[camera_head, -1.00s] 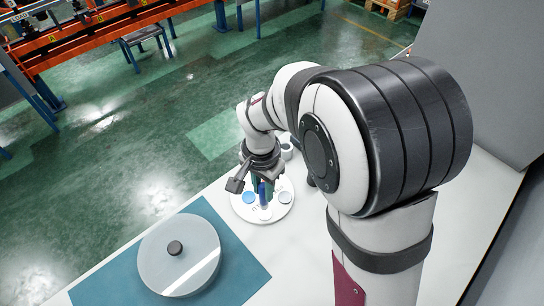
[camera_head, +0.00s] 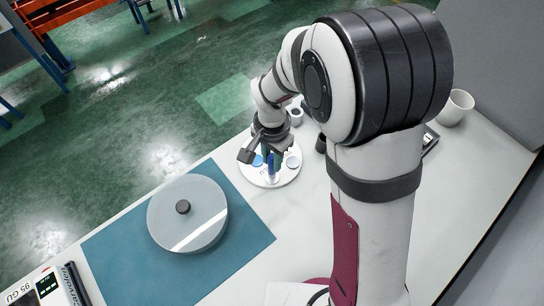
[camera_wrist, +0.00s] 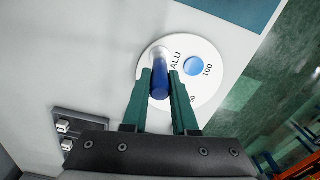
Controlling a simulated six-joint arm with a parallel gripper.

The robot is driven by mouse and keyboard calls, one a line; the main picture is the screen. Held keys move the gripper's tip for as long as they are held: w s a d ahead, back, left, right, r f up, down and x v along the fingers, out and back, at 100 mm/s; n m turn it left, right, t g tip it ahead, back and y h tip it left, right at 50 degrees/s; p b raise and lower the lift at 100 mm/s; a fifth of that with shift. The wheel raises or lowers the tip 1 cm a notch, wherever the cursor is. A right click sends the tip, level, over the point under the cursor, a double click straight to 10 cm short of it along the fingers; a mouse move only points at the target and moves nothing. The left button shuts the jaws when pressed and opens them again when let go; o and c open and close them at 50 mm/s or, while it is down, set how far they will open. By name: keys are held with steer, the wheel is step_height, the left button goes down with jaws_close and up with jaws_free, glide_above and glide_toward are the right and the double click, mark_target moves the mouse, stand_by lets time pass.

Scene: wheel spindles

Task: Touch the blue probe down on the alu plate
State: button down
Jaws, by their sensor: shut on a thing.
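My gripper (camera_head: 272,152) is shut on the blue probe (camera_head: 270,168) above a round white disc (camera_head: 272,182). In the wrist view the green fingers (camera_wrist: 160,75) hold the blue probe (camera_wrist: 160,84) between their tips. The disc there (camera_wrist: 208,88) carries the printed words ALU and 100. A pale round patch (camera_wrist: 157,51) beside the ALU print shows just past the probe; it may be the alu plate, partly hidden by the probe. A blue round patch (camera_wrist: 193,66) lies to its right. I cannot tell whether the probe touches the disc.
A clear round disc with a black knob (camera_head: 183,207) lies on a teal mat (camera_head: 235,262) left of the arm. A white mug (camera_head: 456,107) stands at the right. A small grey ring-shaped thing (camera_head: 296,116) is behind the gripper. A device with a display (camera_head: 46,286) is at lower left.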

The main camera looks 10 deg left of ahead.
steer(key=shift+f, duration=0.55)
stand_by(1.1)
steer(key=shift+r, duration=3.55)
